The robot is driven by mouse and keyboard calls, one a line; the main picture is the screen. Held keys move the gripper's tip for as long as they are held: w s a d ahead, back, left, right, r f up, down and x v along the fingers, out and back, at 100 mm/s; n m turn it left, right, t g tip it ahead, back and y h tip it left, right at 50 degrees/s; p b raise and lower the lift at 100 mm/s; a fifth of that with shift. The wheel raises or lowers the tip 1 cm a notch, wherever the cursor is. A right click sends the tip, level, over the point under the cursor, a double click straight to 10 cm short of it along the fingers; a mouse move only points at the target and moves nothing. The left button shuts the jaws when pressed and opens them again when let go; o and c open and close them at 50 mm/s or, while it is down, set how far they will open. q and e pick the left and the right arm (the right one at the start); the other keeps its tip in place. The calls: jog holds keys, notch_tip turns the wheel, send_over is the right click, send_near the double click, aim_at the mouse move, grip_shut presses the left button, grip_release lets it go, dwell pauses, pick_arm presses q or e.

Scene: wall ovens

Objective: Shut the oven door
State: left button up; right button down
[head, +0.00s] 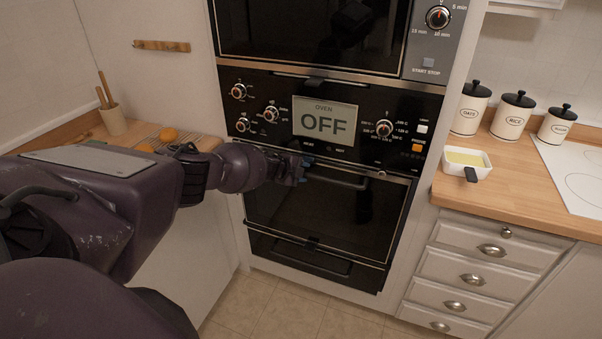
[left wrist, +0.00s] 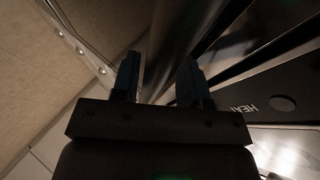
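The black oven door (head: 345,212) is in the middle of the head view, below the control panel. It stands upright and looks shut or nearly shut; I cannot tell whether a small gap is left. Its dark handle (head: 337,177) runs along the top. My left gripper (head: 303,170) is at the upper left of the door, near the handle's left end. In the left wrist view its two fingers (left wrist: 158,82) are apart, with nothing clearly held between them. Whether they touch the door is hidden. My right gripper is not in view.
The control panel (head: 323,121) with knobs and an "OFF" display is just above the door. A lower drawer front (head: 312,258) is below it. A wooden counter (head: 509,174) with canisters and a white dish (head: 466,162) is at right. The tiled floor in front is clear.

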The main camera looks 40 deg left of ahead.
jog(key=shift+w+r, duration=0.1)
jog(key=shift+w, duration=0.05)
pick_arm(q)
jog(key=shift+s+a+r+p, duration=0.1)
jog(key=shift+s+r+p, duration=0.25)
jog(key=shift+p, duration=0.1)
jog(key=p+v, duration=0.3)
jog(key=v, duration=0.6)
jog(key=shift+s, duration=0.35)
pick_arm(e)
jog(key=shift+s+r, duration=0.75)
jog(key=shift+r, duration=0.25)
pick_arm(q)
jog(key=shift+a+r, duration=0.1)
jog(key=shift+r, duration=0.05)
